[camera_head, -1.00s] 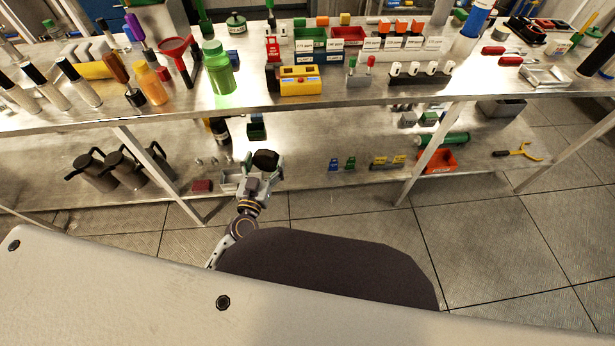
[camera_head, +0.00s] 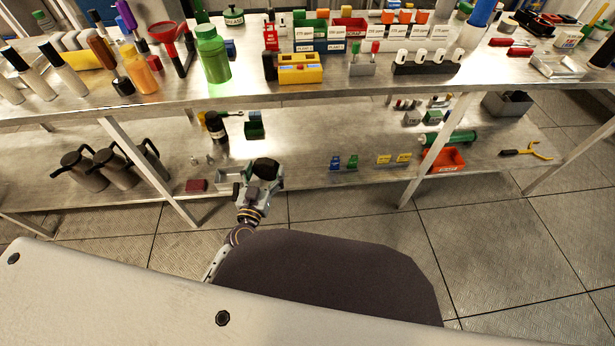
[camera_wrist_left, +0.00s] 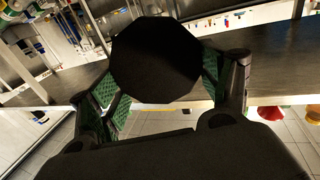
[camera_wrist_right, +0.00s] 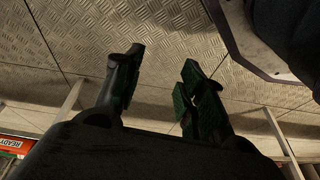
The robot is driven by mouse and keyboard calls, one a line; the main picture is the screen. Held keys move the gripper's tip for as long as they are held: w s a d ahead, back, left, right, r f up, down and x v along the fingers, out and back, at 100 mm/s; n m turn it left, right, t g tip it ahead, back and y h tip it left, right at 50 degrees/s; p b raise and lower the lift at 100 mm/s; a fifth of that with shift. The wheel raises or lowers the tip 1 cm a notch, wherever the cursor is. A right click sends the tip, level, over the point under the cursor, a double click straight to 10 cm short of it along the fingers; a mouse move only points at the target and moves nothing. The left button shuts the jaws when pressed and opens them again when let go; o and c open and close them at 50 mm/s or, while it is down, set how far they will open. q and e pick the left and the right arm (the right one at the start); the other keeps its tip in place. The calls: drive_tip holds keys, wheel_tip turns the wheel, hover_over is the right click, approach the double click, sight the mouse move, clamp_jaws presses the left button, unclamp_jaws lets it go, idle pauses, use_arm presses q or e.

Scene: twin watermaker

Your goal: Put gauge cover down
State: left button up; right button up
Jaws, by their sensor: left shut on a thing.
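The gauge cover (camera_head: 266,165) is a dark, round disc. My left gripper (camera_head: 262,178) is shut on it, just in front of the lower shelf's front edge in the head view. In the left wrist view the cover (camera_wrist_left: 155,60) is a black, many-sided disc between the green-padded fingers of the left gripper (camera_wrist_left: 160,88), hiding much of what is behind it. My right gripper (camera_wrist_right: 162,62) shows only in the right wrist view; its fingers are apart with nothing between them, over metal floor plates.
The lower shelf (camera_head: 290,172) has bare metal right of the cover. The upper tabletop (camera_head: 190,95) is crowded.

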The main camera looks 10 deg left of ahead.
use_arm(q)
wheel_tip(320, 180, down, 9)
drive_tip(key=b, duration=0.8)
drive_tip(key=shift+s+a+f+m+g+h, duration=0.1)
drive_tip(key=shift+a+m+g+h, duration=0.65)
drive_tip(key=shift+a+h, duration=0.35)
drive_tip(key=shift+s+a+m+g+h, duration=0.1)
drive_tip(key=shift+a+m+g+h, duration=0.7)
drive_tip(key=shift+a, duration=0.5)
use_arm(e)
drive_tip(key=w+a+r+t+y, duration=0.1)
drive_tip(key=a+r, duration=0.3)
drive_tip(key=r, duration=1)
drive_tip(key=shift+w+a+y, duration=0.15)
drive_tip(key=shift+w+y, duration=0.05)
drive_tip(key=shift+y, duration=0.1)
use_arm(q)
drive_tip(key=shift+a, duration=0.2)
drive_tip(key=shift+w+a+m+g+h, duration=0.1)
drive_tip(key=shift+a+m+g+h, duration=0.25)
drive_tip(key=shift+g+h, duration=0.15)
drive_tip(key=shift+w+a+r+m+g+h, duration=0.1)
drive_tip(key=shift+a+r+m+g+h, duration=0.2)
drive_tip(key=shift+a+m+g, duration=0.35)
drive_tip(key=shift+w+a+r+m+g+h, duration=0.1)
drive_tip(key=shift+a+m+g+h, duration=0.35)
drive_tip(key=shift+g, duration=0.25)
drive_tip(key=shift+w+a+r+m+g+h, duration=0.15)
drive_tip(key=shift+a+m+g+h, duration=0.1)
drive_tip(key=shift+a+m+g, duration=0.35)
